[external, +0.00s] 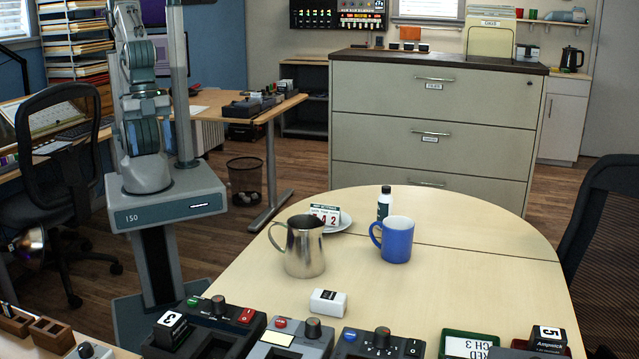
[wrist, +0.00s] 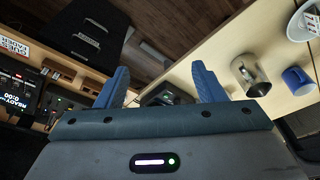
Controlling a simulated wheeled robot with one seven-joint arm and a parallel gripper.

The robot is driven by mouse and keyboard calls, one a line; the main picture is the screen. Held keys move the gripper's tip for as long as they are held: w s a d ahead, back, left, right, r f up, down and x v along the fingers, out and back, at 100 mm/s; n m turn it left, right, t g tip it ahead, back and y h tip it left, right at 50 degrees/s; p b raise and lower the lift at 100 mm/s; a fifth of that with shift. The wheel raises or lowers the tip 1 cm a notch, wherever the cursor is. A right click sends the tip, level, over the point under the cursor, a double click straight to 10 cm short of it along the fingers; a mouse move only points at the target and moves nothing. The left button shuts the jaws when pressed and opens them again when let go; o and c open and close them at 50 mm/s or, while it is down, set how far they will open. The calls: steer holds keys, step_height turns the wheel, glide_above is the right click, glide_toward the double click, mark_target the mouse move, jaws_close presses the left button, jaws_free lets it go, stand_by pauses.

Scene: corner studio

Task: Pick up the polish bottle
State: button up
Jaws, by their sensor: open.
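A small bottle (external: 384,203) with a black cap and a pale label stands upright on the light wooden table (external: 450,290); it looks like the polish bottle. The blue mug (external: 397,240) stands in front of it and hides its lower part. My gripper (wrist: 160,84) shows in the wrist view with its two blue fingers wide apart and nothing between them. It is well away from the bottle, which I cannot make out in the wrist view. In the external view my arm stands folded at the left, off the table.
A steel pitcher (external: 304,247) stands left of the mug. A white plate (external: 338,222) with a small sign card (external: 325,213) lies left of the bottle. A white box (external: 328,303) and several control boxes (external: 290,340) line the near side. The table's right half is mostly clear.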

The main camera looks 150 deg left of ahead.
steer(key=w+a+r+n+g+p, duration=0.1)
steer(key=w+a+r+n, duration=0.25)
steer(key=w+a, duration=0.55)
steer(key=w+a+r+n+p, duration=0.15)
steer(key=w+a+r, duration=0.25)
steer(key=w+a, duration=0.5)
steer(key=n+g+p, duration=0.2)
steer(key=n, duration=0.6)
glide_above(386, 187)
step_height(386, 187, down, 13)
steer(key=f, duration=0.8)
steer(key=shift+s+a, duration=0.1)
steer(key=shift+s, duration=0.2)
steer(key=shift+w+f+p, duration=0.15)
steer(key=shift+f+p, duration=0.3)
steer(key=shift+f, duration=1.1)
steer(key=shift+w+f+p, duration=0.1)
steer(key=shift+f+p, duration=0.35)
steer(key=shift+f, duration=1.05)
steer(key=c, duration=1.1)
